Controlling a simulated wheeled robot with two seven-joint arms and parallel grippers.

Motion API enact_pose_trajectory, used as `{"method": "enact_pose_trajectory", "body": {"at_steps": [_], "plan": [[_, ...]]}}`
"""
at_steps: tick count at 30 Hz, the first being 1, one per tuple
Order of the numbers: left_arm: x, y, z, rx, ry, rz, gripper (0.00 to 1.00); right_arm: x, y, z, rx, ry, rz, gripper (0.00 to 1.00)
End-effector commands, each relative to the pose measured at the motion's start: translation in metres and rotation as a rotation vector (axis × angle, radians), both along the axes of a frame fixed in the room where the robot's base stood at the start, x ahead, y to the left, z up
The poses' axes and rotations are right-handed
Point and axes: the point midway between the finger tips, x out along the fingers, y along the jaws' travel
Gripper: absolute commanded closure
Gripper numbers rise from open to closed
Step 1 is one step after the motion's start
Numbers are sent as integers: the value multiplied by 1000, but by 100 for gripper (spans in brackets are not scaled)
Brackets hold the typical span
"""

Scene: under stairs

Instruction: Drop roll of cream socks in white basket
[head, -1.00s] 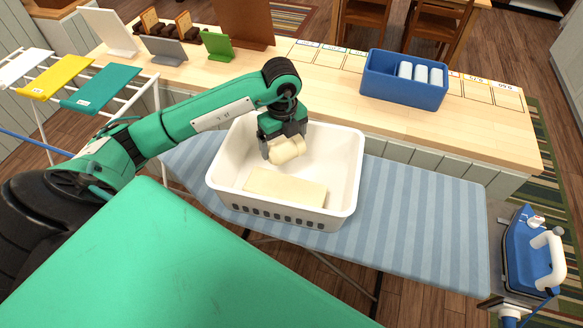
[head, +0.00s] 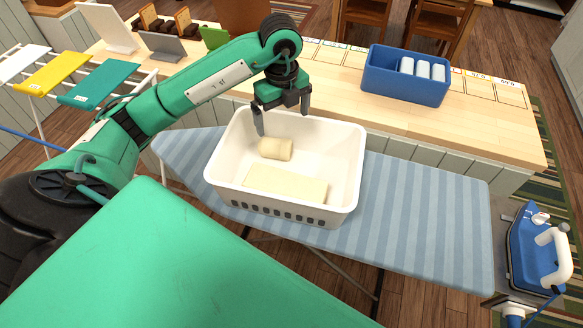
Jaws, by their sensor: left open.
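The roll of cream socks (head: 276,149) lies on its side inside the white basket (head: 212,176), towards its back left. A flat cream folded cloth (head: 285,185) lies in the front of the same basket. The basket stands on the blue striped ironing board (head: 420,215). My left gripper (head: 283,124) is open and empty, above the back of the basket, with its fingers spread and the roll below and apart from it. My right gripper is not in view.
A blue bin (head: 405,88) with several white rolls stands on the wooden counter (head: 320,75) behind. A blue iron (head: 525,245) sits at the board's right end. A rack (head: 105,82) with coloured cloths stands at the left. The board right of the basket is clear.

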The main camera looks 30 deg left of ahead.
Motion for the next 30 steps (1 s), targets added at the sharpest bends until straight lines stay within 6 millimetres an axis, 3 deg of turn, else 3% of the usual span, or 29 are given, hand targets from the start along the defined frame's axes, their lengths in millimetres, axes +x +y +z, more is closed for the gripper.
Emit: {"method": "enact_pose_trajectory", "body": {"at_steps": [3, 13, 30], "plan": [[1, 1, 20, 3, -5, 0, 0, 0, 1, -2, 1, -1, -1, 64], [1, 0, 56, 1, -3, 1, 0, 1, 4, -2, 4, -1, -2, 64], [0, 0, 66, 1, 0, 1, 0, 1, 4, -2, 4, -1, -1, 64]]}}
